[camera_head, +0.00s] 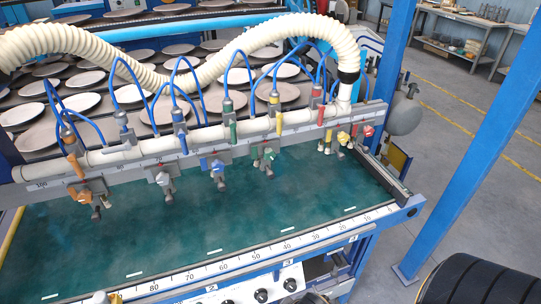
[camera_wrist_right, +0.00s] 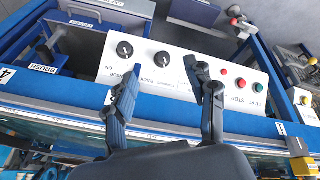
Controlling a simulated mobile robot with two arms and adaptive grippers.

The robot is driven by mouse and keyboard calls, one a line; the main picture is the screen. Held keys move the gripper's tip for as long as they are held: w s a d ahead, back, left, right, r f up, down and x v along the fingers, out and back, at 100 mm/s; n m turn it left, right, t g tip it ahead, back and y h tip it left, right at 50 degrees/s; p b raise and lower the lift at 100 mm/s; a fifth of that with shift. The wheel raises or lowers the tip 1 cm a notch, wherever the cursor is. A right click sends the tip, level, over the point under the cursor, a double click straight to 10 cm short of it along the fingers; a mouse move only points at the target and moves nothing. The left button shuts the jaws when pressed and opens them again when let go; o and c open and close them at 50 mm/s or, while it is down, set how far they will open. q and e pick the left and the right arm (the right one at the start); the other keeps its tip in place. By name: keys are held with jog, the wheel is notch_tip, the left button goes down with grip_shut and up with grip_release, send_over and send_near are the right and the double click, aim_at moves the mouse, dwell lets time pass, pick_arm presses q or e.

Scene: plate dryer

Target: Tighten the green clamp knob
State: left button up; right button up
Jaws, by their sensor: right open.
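The green clamp knob (camera_head: 265,153) is on a grey clamp at the middle right of the rail, above the teal belt. Its clamp hangs from the rail, and no gripper is near it in the head view. A green valve lever (camera_head: 233,131) sits above and to its left on the white pipe. My right gripper (camera_wrist_right: 164,68) is open and empty, its two dark fingers spread in front of the white control panel in the right wrist view. The green clamp knob does not show there. My left gripper is not in view.
Other clamps with orange (camera_head: 84,196), blue (camera_head: 217,167), yellow (camera_head: 343,138) and red (camera_head: 368,130) knobs share the rail. Blue hoses and a ribbed hose (camera_head: 235,55) arch above. The control panel (camera_wrist_right: 152,60) has black knobs and buttons. The belt (camera_head: 185,235) is bare.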

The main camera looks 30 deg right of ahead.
jog(key=w+d+r+n+t+h, duration=0.3)
jog(key=w+d+r+n, duration=0.3)
jog(key=r, duration=0.4)
jog(key=n+t+p, duration=0.1)
jog(key=n+t, duration=1)
jog(key=n, duration=1)
send_near(270, 157)
jog(key=shift+m+h, duration=0.3)
jog(key=p+x, duration=0.2)
jog(key=x, duration=0.7)
jog(key=shift+w+f+p, duration=0.1)
jog(key=shift+w+p, duration=0.1)
jog(key=shift+p, duration=0.15)
jog(key=c, duration=1.1)
